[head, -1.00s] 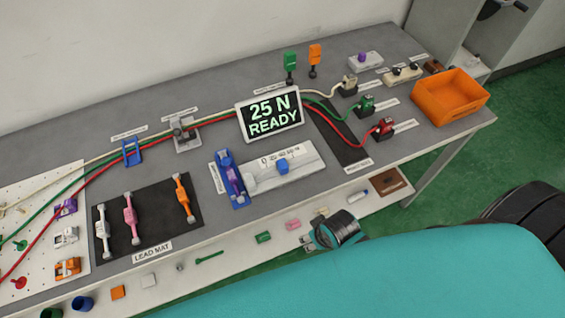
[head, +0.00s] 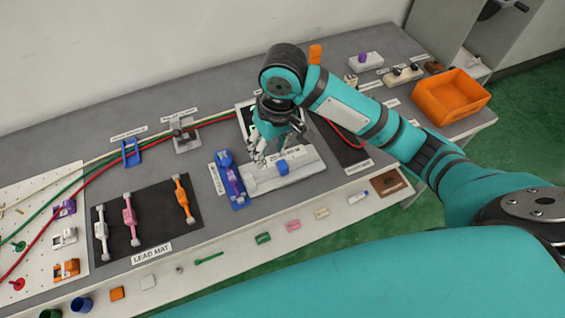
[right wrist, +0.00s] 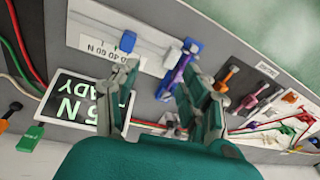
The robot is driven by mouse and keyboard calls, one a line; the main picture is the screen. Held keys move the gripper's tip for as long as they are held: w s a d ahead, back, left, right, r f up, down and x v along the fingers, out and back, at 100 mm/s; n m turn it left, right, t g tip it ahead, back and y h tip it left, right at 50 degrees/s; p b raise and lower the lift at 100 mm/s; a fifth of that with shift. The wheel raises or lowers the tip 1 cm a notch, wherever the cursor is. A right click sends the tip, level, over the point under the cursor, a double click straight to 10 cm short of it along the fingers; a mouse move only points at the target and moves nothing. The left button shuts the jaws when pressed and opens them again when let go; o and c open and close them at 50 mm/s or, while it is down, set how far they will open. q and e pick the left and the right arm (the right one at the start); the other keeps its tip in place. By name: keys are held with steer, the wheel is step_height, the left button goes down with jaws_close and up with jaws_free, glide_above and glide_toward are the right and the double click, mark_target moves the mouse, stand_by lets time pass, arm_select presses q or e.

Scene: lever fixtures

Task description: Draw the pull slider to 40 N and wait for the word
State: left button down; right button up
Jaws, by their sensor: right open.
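The pull slider is a white track (head: 305,175) with a printed scale and a blue block (head: 282,167) on it. In the right wrist view the blue block (right wrist: 127,41) stands near the left fingertip, apart from it as far as I can tell. My right gripper (head: 264,158) is above the track's left part, open and empty; its spread fingers (right wrist: 160,60) show in the right wrist view. The display (right wrist: 82,103) is partly hidden by the gripper; "5 N" and "ADY" can be read. My left gripper is not in view.
A blue holder with a purple clamp (head: 230,182) stands against the track's left end, close to the gripper. The dark lead mat (head: 155,225) lies further left. An orange bin (head: 450,97) stands at the right. Small parts line the front ledge.

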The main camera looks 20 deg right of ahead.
steer(key=m+h, duration=0.1)
steer(key=m, duration=0.1)
glide_toward(283, 164)
steer(key=shift+g, duration=0.3)
steer(key=f, duration=1)
steer(key=shift+w+a+f+p, duration=0.15)
steer(key=shift+w+p, duration=0.05)
steer(key=shift+p, duration=0.1)
steer(key=c, duration=0.9)
steer(key=shift+d+r+p, duration=0.25)
steer(key=shift+d+p, duration=0.35)
steer(key=shift+p, duration=0.45)
steer(key=shift+c, duration=0.2)
steer(key=shift+d+p, duration=0.3)
steer(key=shift+w+d+f, duration=0.1)
steer(key=shift+f, duration=0.15)
steer(key=o, duration=0.9)
steer(key=shift+o, duration=0.2)
steer(key=shift+r, duration=0.1)
